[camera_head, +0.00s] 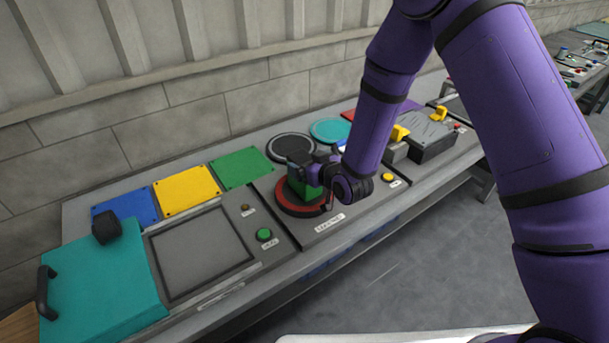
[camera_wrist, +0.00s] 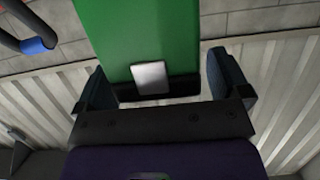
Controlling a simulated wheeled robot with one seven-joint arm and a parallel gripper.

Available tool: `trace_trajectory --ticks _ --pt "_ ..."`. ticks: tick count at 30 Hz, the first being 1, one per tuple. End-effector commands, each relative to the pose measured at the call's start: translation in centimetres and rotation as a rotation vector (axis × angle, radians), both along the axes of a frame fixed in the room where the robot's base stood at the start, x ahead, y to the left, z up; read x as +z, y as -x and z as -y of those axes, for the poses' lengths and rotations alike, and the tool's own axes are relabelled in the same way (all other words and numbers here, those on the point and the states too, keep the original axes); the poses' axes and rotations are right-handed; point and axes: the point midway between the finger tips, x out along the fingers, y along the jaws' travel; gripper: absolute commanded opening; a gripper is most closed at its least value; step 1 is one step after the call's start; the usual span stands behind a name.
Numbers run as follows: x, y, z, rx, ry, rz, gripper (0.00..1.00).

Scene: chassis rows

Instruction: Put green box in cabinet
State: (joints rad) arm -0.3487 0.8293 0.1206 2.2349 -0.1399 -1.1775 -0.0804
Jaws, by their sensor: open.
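The green box (camera_head: 302,188) stands on a round red pad (camera_head: 288,208) on the bench, partly hidden by my gripper (camera_head: 318,172). In the wrist view the green box (camera_wrist: 140,30) reaches in between the two open fingers of my gripper (camera_wrist: 156,75). A gap shows between the box and the right finger; the left finger is close to the box's side. A teal panel or case (camera_head: 100,275) with a black handle (camera_head: 45,292) is at the bench's left end. I cannot tell whether it is the cabinet or its door.
Beside the teal panel lies a grey framed square (camera_head: 200,252), with a green button (camera_head: 264,234) nearby. Blue, yellow (camera_head: 187,190) and green plates line the back. A dark case (camera_head: 432,138) with yellow parts stands to the right. A wall runs behind the bench.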

Motion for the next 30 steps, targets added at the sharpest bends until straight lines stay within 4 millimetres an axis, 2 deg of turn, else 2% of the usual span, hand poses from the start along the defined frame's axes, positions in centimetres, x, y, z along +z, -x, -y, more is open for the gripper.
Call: trace_trajectory --ticks 8,9,21,30 --pt "-0.14 -0.36 -0.25 0.0 0.0 0.0 0.95" --pt "-0.13 -0.36 -0.24 0.0 0.0 0.0 0.92" --pt "-0.08 -0.37 -0.25 0.0 -0.001 0.002 0.02" --pt "0.41 -0.72 -0.38 0.0 -0.002 0.002 0.02"
